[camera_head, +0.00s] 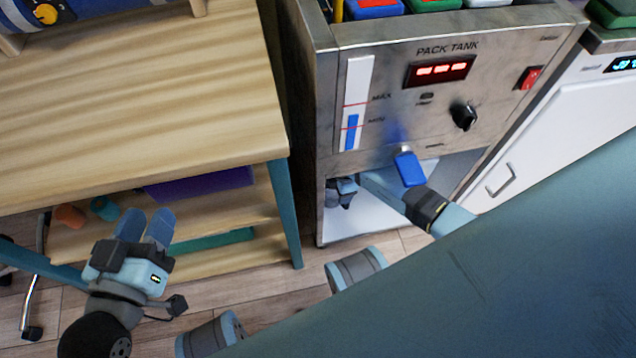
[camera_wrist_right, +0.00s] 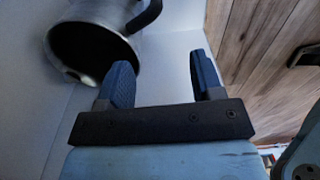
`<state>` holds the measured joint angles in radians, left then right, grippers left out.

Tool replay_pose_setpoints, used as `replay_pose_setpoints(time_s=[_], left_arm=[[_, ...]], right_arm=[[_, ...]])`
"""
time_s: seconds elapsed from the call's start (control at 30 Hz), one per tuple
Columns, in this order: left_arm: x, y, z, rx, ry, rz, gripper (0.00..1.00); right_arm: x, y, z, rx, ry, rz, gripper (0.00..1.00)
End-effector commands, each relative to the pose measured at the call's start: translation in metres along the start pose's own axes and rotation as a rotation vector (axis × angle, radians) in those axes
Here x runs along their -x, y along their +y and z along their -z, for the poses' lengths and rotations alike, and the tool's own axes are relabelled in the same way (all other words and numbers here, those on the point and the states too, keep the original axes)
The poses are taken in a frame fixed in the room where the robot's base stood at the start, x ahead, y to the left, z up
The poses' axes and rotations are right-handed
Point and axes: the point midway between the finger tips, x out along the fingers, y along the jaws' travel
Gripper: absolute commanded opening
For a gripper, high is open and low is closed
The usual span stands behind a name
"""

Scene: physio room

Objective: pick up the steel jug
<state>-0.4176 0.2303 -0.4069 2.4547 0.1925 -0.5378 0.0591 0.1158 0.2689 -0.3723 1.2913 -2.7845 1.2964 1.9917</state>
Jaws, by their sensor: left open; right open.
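The steel jug (camera_wrist_right: 92,48) shows in the right wrist view, at the upper left, with its dark open mouth facing the camera and a dark handle (camera_wrist_right: 148,16) on its right. In the head view the right gripper (camera_head: 341,191) is inside the opening under the pack tank. My left gripper (camera_head: 146,224) is open and empty beside the wooden table.
The pack tank (camera_head: 405,125) has a blue tap (camera_head: 408,168) above its opening, close to my right arm. The wooden table (camera_head: 130,90) stands to the left, with lower shelves and a teal leg (camera_head: 284,210). A white cabinet (camera_head: 560,130) is to the right.

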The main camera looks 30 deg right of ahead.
Motion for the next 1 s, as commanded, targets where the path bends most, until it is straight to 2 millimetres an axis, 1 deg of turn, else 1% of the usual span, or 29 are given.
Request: replay_pose_setpoints(time_s=[0.03, 0.1, 0.17, 0.27, 0.47, 0.6, 0.7, 0.8, 1.0], left_arm=[[-0.002, 0.001, -0.006, -0.003, 0.005, -0.007, 0.43], [-0.003, 0.003, -0.006, -0.007, 0.009, -0.013, 0.43], [-0.004, 0.003, -0.006, -0.017, 0.014, -0.015, 0.43], [-0.006, 0.000, -0.006, -0.049, 0.032, -0.015, 0.43], [-0.010, -0.008, -0.004, -0.134, 0.079, -0.011, 0.43], [-0.014, -0.017, -0.001, -0.233, 0.134, -0.006, 0.43], [-0.016, -0.020, 0.003, -0.288, 0.165, -0.002, 0.43], [-0.016, -0.022, 0.006, -0.317, 0.181, 0.000, 0.43], [-0.016, -0.022, 0.008, -0.324, 0.184, 0.001, 0.43]], right_arm=[[-0.005, 0.007, -0.005, -0.012, -0.025, -0.004, 0.60], [-0.005, 0.011, -0.008, -0.026, -0.048, -0.005, 0.60], [-0.007, 0.013, -0.010, -0.033, -0.058, -0.005, 0.60], [-0.017, 0.014, -0.010, -0.036, -0.060, -0.005, 0.60], [-0.039, 0.016, -0.011, -0.034, -0.057, -0.006, 0.60], [-0.060, 0.020, -0.012, -0.035, -0.056, -0.006, 0.60], [-0.071, 0.020, -0.012, -0.033, -0.056, -0.005, 0.60], [-0.077, 0.020, -0.012, -0.033, -0.056, -0.006, 0.60], [-0.076, 0.020, -0.013, -0.033, -0.056, -0.006, 0.60]])
